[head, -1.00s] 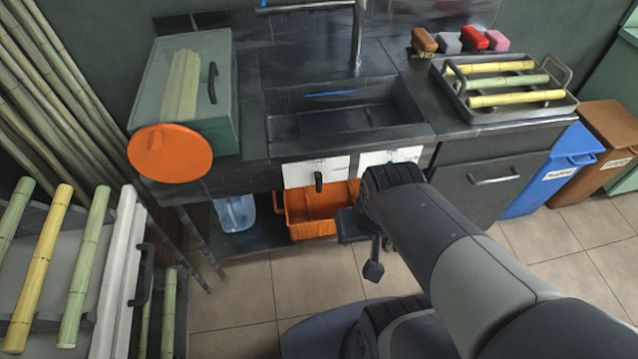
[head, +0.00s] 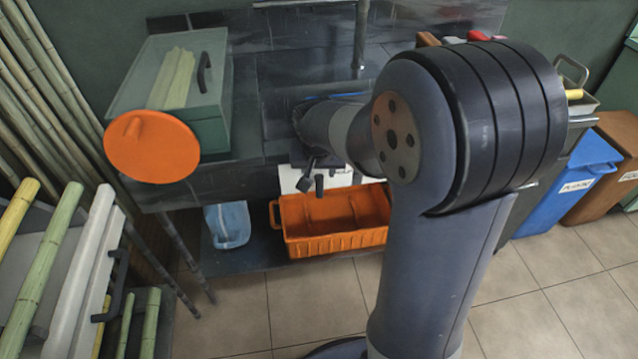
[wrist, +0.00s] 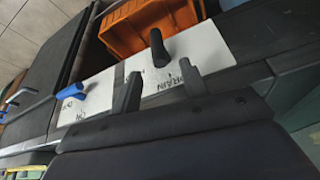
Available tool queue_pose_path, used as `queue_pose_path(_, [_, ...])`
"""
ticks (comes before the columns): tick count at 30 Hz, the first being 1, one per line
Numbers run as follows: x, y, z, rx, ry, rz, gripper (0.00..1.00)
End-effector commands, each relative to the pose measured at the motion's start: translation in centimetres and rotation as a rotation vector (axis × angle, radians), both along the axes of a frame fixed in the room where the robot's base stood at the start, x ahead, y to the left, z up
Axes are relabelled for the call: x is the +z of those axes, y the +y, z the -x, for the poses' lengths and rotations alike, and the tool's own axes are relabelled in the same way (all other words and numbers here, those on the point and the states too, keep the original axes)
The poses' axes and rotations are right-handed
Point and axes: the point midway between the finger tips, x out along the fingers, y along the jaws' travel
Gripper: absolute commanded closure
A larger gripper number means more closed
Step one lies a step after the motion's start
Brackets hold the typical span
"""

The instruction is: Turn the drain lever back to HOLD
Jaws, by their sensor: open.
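The drain lever, a short black handle, stands out from a white plate (wrist: 205,42) in the wrist view; I see its dark grip (wrist: 158,48). Lettering that looks like DRAIN is on the plate near my right finger. In the head view the lever (head: 319,185) hangs downward on the counter front. My gripper (wrist: 161,84) is open, with one finger to each side of the lever's line and the lever a little ahead of the fingertips, apparently not touched. In the head view my gripper (head: 308,174) is just at the lever, partly hidden by my arm.
A blue lever (wrist: 72,92) sits on the neighbouring white plate. An orange crate (head: 335,243) stands below the counter, with a clear blue jug (head: 228,225) beside it. Floor is free in front.

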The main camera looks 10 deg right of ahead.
Motion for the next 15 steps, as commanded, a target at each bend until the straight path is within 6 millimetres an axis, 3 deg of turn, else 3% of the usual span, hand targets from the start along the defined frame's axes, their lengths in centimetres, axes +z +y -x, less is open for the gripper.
queue_pose_path(1, [-1.3, -0.1, -0.3, -0.001, 0.004, 0.001, 0.58])
queue_pose_path(6, [-4.2, -0.5, -1.5, -0.001, 0.003, 0.001, 0.58])
queue_pose_path(15, [-6.7, -0.8, -2.6, 0.001, 0.000, 0.000, 0.58])
